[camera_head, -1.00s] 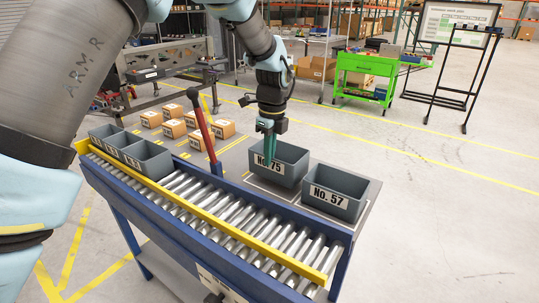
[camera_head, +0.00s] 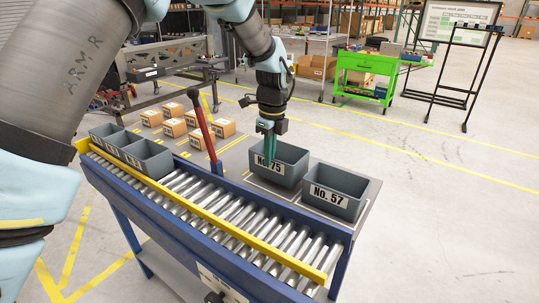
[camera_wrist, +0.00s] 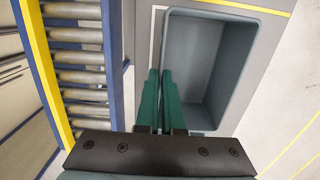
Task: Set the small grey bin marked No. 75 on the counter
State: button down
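The small grey bin marked No. 75 (camera_head: 288,160) stands upright on the grey surface (camera_head: 236,158) behind the roller conveyor. My gripper (camera_head: 268,160) points down at the bin's near left wall, and its fingers partly cover the label. In the wrist view, the green fingers (camera_wrist: 159,74) are close together, one on each side of the bin's rim, with the thin wall between them. The empty bin (camera_wrist: 205,70) fills the upper right of that view. The fingers look shut on its wall; the exact contact is hidden.
Bin No. 57 (camera_head: 336,192) stands close to the right of it. A red lever (camera_head: 203,130) rises to the left. Several cartons (camera_head: 174,128) stand farther left. The blue-framed roller conveyor (camera_head: 230,215) runs in front, with small grey bins (camera_head: 150,158) at its left end.

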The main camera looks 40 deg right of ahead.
jog(key=shift+f+b, duration=0.55)
jog(key=shift+f, duration=0.65)
jog(key=c, duration=1)
grip_release()
notch_tip(320, 180, up, 8)
jog(key=p, duration=0.6)
jog(key=shift+s, duration=0.1)
